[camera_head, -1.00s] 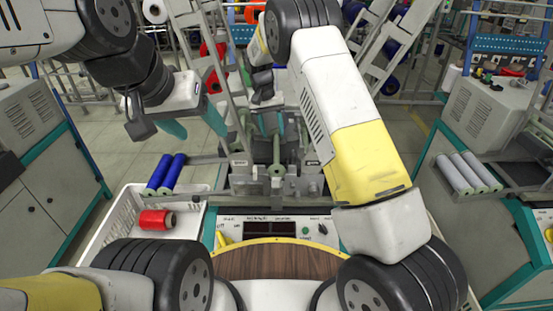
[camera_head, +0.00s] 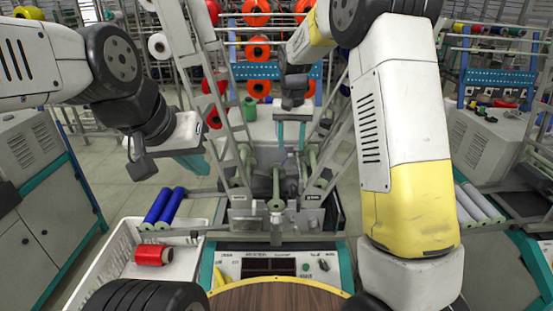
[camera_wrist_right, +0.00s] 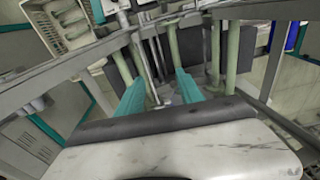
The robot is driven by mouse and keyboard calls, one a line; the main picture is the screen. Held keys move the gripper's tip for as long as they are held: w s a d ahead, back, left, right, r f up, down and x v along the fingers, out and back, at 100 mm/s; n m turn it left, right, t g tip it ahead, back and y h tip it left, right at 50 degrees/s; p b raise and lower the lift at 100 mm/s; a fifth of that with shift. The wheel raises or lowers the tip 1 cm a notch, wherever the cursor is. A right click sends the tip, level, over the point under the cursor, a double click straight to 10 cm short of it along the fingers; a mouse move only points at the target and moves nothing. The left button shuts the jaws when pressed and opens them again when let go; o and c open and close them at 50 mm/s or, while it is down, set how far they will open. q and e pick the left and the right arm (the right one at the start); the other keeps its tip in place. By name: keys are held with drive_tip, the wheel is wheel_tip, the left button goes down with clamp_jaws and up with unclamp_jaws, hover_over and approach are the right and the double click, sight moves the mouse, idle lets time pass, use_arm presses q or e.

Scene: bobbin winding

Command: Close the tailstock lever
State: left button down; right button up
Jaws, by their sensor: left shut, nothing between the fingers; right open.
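The winding machine (camera_head: 340,222) stands in the middle of the head view, with pale green spindle rods and grey brackets above its control panel (camera_head: 268,263). I cannot single out the tailstock lever among its metal parts. My right gripper (camera_head: 291,130) is above the back of the machine, with its teal fingers pointing down. In the right wrist view the right gripper (camera_wrist_right: 160,88) is open, with green rods and a thin metal rod beyond and between its fingers. My left gripper (camera_head: 192,163) is shut and empty, left of the machine, above the white crate's far end.
A white crate (camera_head: 92,262) at the left holds a red spool (camera_head: 154,256); blue tubes (camera_head: 163,207) lie at its far edge. Slanted grey frame rails (camera_head: 205,80) flank the machine. Grey tubes (camera_head: 480,203) lie at the right. Racks with orange spools stand behind.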

drive_tip(key=s+d+r+t+y, duration=0.1)
drive_tip(key=s+d+r, duration=0.3)
drive_tip(key=s+r, duration=0.3)
drive_tip(key=s+d+r+t+y, duration=0.15)
drive_tip(key=s+d+r, duration=0.3)
drive_tip(key=s, duration=0.45)
drive_tip(key=s+d+t, duration=0.1)
drive_tip(key=s+t, duration=0.1)
drive_tip(key=s, duration=1.2)
drive_tip(key=shift+f+n+t, duration=0.3)
drive_tip(key=shift+n+t, duration=0.05)
drive_tip(key=shift+n, duration=0.05)
drive_tip(key=shift+d, duration=0.1)
